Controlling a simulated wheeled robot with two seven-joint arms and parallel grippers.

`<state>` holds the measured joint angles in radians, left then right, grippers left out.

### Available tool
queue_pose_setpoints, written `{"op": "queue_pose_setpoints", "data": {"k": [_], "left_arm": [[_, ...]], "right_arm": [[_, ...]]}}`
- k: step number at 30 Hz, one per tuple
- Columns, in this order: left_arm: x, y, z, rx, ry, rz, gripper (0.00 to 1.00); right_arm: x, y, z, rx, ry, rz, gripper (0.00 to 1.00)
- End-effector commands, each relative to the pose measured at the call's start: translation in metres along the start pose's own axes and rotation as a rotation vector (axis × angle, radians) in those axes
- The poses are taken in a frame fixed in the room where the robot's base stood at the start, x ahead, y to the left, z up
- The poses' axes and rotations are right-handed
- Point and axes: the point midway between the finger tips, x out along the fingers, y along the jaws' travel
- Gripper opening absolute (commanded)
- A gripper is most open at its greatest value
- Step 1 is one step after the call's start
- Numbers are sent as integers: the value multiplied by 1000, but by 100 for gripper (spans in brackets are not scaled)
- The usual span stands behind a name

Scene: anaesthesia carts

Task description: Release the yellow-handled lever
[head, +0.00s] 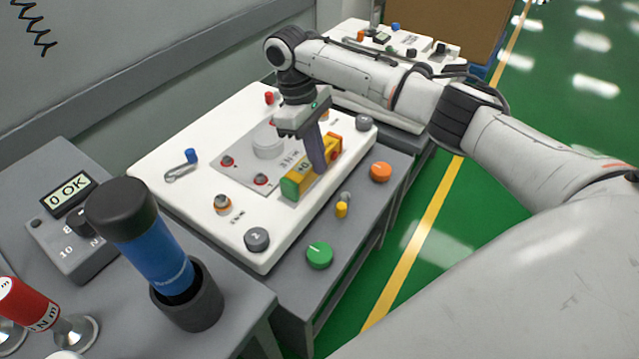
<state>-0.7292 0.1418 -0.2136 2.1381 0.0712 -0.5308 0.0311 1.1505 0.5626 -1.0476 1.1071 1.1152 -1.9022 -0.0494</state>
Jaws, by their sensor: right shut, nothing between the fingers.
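The yellow-handled lever (342,209) is small, with a short yellow grip and a metal stem, at the right front edge of the white panel (190,212). Whether it is clamped or free is too small to tell. My right gripper (317,168) points down over the panel, behind the lever and a little left of it in the picture. Its purple-grey fingers are shut and empty, and apart from the lever. They stand in front of a yellow block with a green end (295,186) and hide part of it; I cannot tell whether they touch it. My left gripper is out of view.
A blue-handled lever (190,157) sits at the panel's left. A blue tool with a black cap (150,250) stands in a holder at front left. Green floor is open at right.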

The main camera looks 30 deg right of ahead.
Motion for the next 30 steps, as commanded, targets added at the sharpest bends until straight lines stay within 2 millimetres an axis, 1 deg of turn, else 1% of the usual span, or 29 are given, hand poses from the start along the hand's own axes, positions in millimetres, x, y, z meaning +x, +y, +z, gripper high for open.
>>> {"op": "queue_pose_setpoints", "data": {"k": [3, 8, 11, 17, 21, 25, 30], "left_arm": [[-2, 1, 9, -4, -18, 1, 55], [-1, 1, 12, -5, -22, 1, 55], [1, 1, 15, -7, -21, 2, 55], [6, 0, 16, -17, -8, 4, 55], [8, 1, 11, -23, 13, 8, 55], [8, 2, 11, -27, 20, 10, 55], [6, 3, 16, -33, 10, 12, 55]], "right_arm": [[0, 0, 0, 0, 1, 1, 0], [5, 0, 0, -1, 0, 1, 0], [16, 0, 0, -1, -1, 2, 0], [54, 0, 0, 0, -2, 2, 0], [78, 0, 0, -1, -1, 1, 0], [92, 0, 0, -1, 1, 2, 0], [100, 0, 0, -1, 1, 2, 0]]}}
